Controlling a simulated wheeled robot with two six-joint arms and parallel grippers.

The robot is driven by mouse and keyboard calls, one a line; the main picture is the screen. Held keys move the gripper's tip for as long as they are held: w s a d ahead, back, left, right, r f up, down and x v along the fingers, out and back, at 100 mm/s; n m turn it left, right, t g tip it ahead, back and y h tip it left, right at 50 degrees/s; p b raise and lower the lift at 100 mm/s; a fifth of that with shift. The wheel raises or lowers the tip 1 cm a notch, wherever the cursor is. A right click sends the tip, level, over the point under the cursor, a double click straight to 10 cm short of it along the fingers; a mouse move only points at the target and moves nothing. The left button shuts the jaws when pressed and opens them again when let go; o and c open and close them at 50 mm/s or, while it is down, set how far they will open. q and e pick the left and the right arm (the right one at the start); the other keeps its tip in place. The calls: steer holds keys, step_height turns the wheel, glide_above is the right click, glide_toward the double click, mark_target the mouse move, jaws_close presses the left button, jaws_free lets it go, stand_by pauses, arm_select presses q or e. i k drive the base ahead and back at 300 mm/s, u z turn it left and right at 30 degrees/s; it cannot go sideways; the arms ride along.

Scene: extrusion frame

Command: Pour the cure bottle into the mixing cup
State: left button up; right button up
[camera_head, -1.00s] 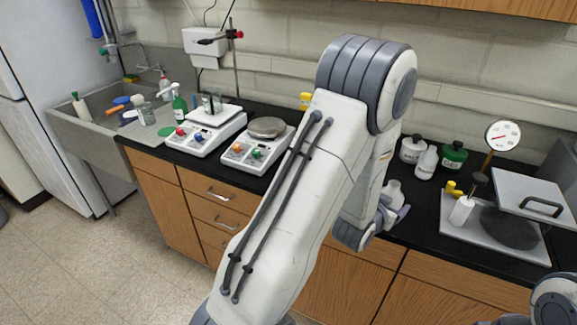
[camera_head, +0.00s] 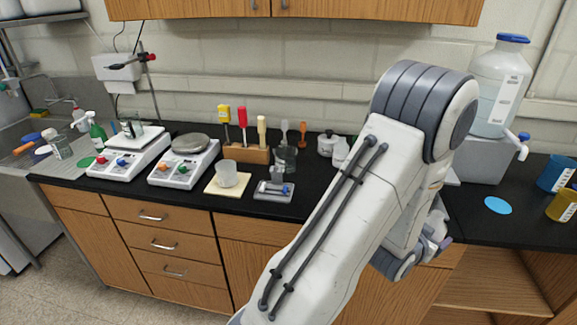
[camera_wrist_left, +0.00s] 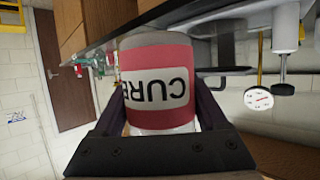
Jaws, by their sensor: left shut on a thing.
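The cure bottle (camera_wrist_left: 155,50) fills the middle of the left wrist view, with a red band and a white label reading CURE. My left gripper (camera_wrist_left: 162,112) is shut on it, one dark finger on each side. In the head view my left arm covers much of the gripper and bottle, in front of the counter. A pale translucent cup (camera_head: 228,173), apparently the mixing cup, stands upright on a cream pad, well to the left of the gripper. Its contents cannot be made out. My right gripper is not in view.
Two balances (camera_head: 184,162) stand left of the cup. A small grey tray (camera_head: 272,191) lies just right of it, with a glass beaker (camera_head: 285,158) and a wooden tool rack (camera_head: 247,153) behind. A large jug (camera_head: 500,85) stands right. The black counter (camera_head: 310,205) has bare patches.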

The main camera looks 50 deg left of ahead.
mark_target(226, 168)
steer(key=z, duration=1.9)
steer(key=k, duration=1.85)
steer(key=u, duration=2.7)
steer(key=i, duration=0.55)
